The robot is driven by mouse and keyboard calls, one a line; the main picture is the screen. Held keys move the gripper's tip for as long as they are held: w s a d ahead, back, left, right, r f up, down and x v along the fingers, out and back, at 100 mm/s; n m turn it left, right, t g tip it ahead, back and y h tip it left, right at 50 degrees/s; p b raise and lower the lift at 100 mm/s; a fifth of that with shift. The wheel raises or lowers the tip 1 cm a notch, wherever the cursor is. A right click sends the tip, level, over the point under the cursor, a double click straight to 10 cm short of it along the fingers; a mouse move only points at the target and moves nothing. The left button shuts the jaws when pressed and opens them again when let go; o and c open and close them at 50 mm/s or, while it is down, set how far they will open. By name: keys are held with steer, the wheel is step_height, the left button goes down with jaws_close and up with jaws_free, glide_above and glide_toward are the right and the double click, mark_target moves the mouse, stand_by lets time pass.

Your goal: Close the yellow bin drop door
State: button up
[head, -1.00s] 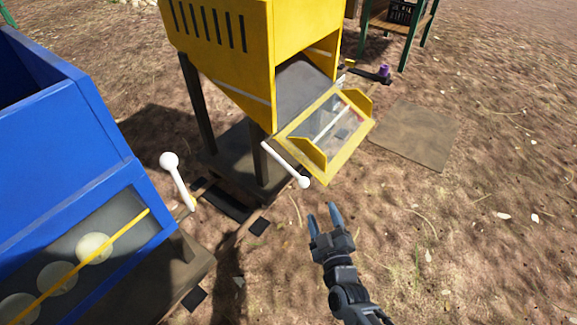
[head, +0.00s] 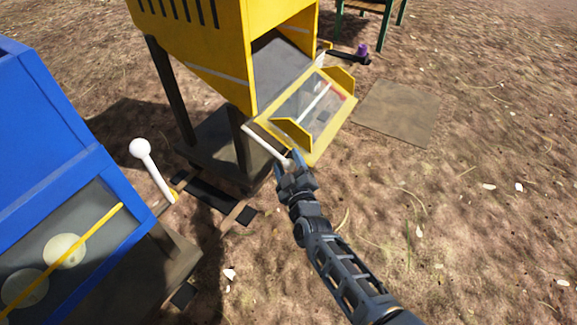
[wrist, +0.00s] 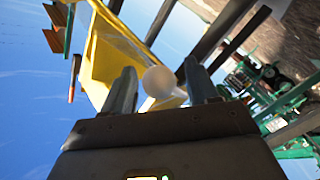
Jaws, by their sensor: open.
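The yellow bin (head: 215,60) stands on dark legs at the upper middle of the head view. Its drop door (head: 318,110), a yellow frame with a clear panel, hangs open and slopes down to the right. A white rod handle (head: 265,142) sticks out from the door's near left side. My gripper (head: 289,160) is open at the end of this handle. In the wrist view the handle's white ball (wrist: 159,81) shows between my two fingers (wrist: 163,90), with the yellow door (wrist: 108,60) behind it. I cannot tell whether the fingers touch the ball.
A blue bin (head: 50,150) with pale round things behind its panel stands at the left. Its white ball-ended lever (head: 152,168) rises beside it. A flat brown board (head: 397,112) lies right of the door. The ground at right is mostly clear.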

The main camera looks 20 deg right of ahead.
jaws_close()
stand_by(0.5)
